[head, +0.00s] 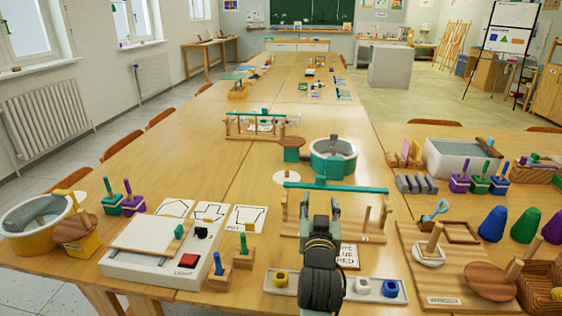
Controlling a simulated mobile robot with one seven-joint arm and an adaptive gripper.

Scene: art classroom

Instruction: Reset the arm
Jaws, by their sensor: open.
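My gripper (321,212) is in the lower middle of the head view, at the end of my dark arm, over the near part of the long wooden table (190,160). Its fingers point away from me and stand apart, with nothing seen between them. A wooden stand (290,222) with a teal crossbar (365,189) is right in front of the gripper. Whether they touch cannot be told. My arm hides part of a printed card (347,256) and the middle of a pale tray (370,298).
Left of my arm is a white box (150,270) with a red button, and a yellow tub (35,228). A teal round tub (333,163) stands beyond the crossbar. A wooden board (425,275) and several coloured cones (492,224) are at right. The table's middle left is clear.

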